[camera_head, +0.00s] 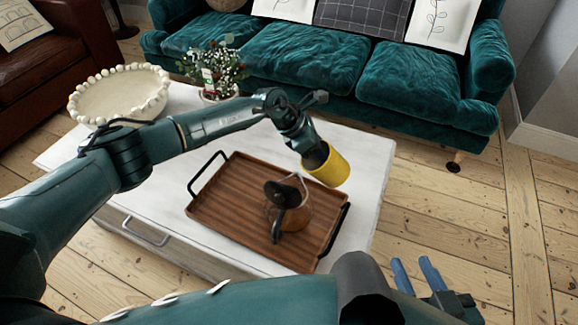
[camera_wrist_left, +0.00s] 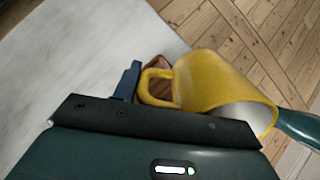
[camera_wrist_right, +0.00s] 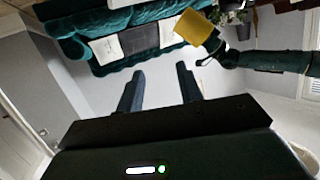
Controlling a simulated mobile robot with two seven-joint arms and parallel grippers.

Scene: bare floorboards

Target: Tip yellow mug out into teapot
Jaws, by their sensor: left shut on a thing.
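The yellow mug (camera_head: 328,165) is held in the air by my left gripper (camera_head: 312,150), above the right rear part of the tray and close to the teapot. The mug also shows in the left wrist view (camera_wrist_left: 222,84), tilted, with its handle by the blue fingers (camera_wrist_left: 130,82). The teapot (camera_head: 292,208), brownish and see-through with a dark lid and handle, stands on the tray's right part. My right gripper (camera_head: 416,272) is open and empty at the lower right; its two blue fingers stand apart in the right wrist view (camera_wrist_right: 158,92).
The wooden tray (camera_head: 225,190) with black handles lies on a white table (camera_head: 365,150). A beaded white bowl (camera_head: 118,97) and a potted plant (camera_head: 214,75) stand on the table's left. A green sofa (camera_head: 310,75) is behind. Floor is free to the right.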

